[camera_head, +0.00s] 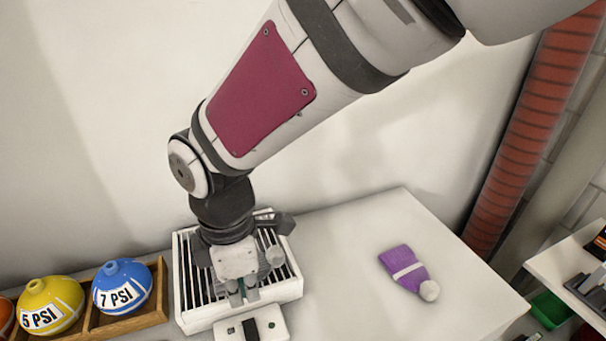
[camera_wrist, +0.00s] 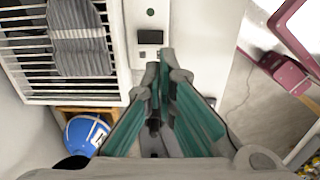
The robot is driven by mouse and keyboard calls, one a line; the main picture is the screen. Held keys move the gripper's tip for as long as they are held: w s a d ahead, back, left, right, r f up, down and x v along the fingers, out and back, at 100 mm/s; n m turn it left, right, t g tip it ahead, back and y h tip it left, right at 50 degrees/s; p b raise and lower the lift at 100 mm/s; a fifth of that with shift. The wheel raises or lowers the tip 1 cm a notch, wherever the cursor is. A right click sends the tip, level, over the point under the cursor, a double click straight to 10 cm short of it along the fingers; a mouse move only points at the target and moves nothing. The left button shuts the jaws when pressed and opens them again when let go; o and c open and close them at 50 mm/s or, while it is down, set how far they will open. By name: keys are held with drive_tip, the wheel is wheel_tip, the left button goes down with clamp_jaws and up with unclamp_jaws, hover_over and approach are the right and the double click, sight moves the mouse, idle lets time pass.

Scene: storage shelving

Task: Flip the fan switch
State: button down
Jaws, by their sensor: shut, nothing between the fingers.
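The fan is a white box with a slatted grille (camera_head: 181,290) standing on the white surface, below my wrist. Its front panel (camera_head: 274,321) carries a dark rocker switch and a small green round spot. In the wrist view the black switch (camera_wrist: 150,37) sits on the white panel, with the green spot (camera_wrist: 150,12) above it in the picture. My gripper (camera_head: 244,294) hangs over the panel, fingers pointing down. In the wrist view the fingertips of my gripper (camera_wrist: 165,72) are closed together just below the switch in the picture. I cannot tell whether they touch the panel.
A blue ball marked 7 PSI (camera_head: 122,288) and a yellow one (camera_head: 50,304) sit in a wooden rack (camera_head: 149,319) left of the fan. A purple knit hat (camera_head: 402,266) lies to the right. The surface between fan and hat is clear. A wall stands behind.

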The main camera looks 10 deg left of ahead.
sight(254, 337)
wheel_tip(254, 337, down, 13)
drive_tip(key=shift+f+b, duration=0.2)
drive_tip(key=shift+b, duration=0.95)
drive_tip(key=shift+s+d+f, duration=0.1)
drive_tip(key=shift+f, duration=0.3)
drive_tip(key=shift+r, duration=0.1)
drive_tip(key=shift+w+a+r, duration=0.3)
drive_tip(key=shift+w+a, duration=0.1)
drive_tip(key=shift+w, duration=0.25)
